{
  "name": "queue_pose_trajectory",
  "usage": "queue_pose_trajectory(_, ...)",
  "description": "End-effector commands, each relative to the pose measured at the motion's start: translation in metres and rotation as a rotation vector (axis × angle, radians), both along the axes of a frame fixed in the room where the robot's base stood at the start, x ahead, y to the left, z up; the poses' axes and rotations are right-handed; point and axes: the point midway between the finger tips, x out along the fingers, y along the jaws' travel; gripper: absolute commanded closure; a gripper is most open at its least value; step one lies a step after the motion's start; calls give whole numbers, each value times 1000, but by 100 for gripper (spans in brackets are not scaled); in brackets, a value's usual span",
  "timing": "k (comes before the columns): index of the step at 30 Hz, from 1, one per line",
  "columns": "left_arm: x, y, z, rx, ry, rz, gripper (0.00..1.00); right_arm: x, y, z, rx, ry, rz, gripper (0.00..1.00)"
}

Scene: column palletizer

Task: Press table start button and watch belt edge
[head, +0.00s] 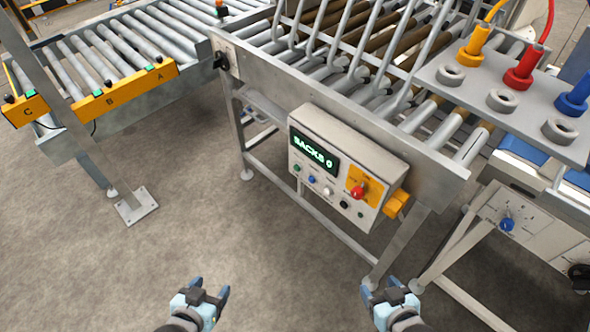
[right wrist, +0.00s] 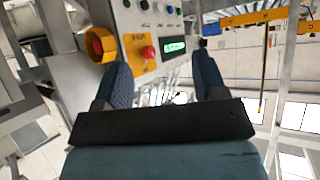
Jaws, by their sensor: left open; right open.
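The control box (head: 336,172) is fixed to the side of the roller table (head: 330,85). Its green display (head: 314,151) reads "SACKS 0". A row of small buttons sits under it, including a green button (head: 298,168), a blue one and a white one (head: 327,191). A red knob (head: 358,191) sits on a yellow plate at the right. I cannot read the button labels. My left gripper (head: 208,290) and my right gripper (head: 382,286) are open and empty, low in front of the box and apart from it. The right wrist view shows the box (right wrist: 140,20) beyond the open fingers (right wrist: 163,75).
A roller conveyor (head: 120,45) with yellow plates lettered A, B and C runs at the upper left. A grey panel with yellow, red (head: 526,68) and blue connectors overhangs the right. A post with a foot plate (head: 136,205) stands at left. The front floor is clear.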

Motion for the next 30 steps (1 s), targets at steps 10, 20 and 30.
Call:
queue_pose_trajectory(10, 0, 0, 0, 1, 0, -1, 35, -1, 0, 1, 2, 0, -1, 100)
queue_pose_trajectory(20, 0, -1, 0, 0, 0, -2, 35, -1, 1, 0, 2, 0, -1, 100)
queue_pose_trajectory(30, 0, -1, 0, 0, 0, -2, 35, -1, 1, 0, 2, 1, 0, 100)
